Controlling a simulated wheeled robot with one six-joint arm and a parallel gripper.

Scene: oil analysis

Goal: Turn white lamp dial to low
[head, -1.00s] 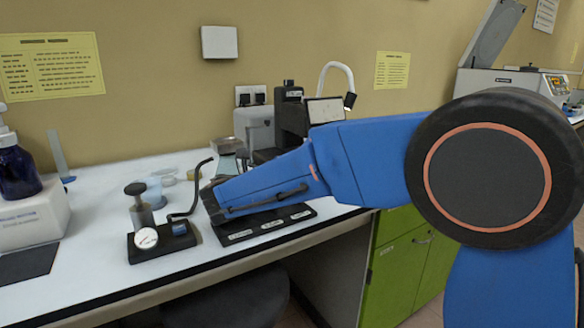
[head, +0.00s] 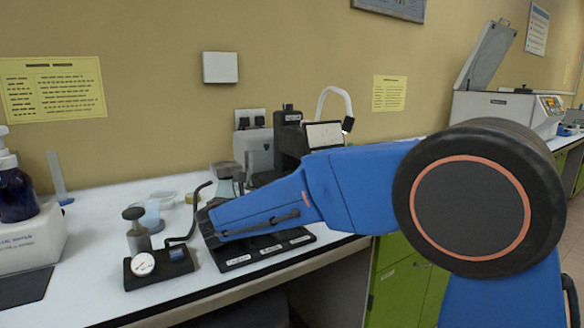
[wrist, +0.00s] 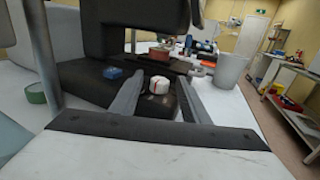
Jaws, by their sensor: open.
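A small white dial with a red mark (wrist: 159,85) sits on a dark base in the wrist view. My gripper (wrist: 160,76) is open, with one finger on each side of the dial and a gap on both sides; I cannot tell whether the fingertips reach past it. Nothing is held. In the head view my blue arm reaches left over the bench to the black instrument (head: 290,135), and hides the dial and most of the gripper. A white curved lamp neck (head: 336,93) rises behind the instrument.
In the wrist view a blue button (wrist: 117,73) lies left of the dial and a pale cup (wrist: 229,71) stands to the right. In the head view a small pump with a round gauge (head: 143,264) stands left of my arm.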

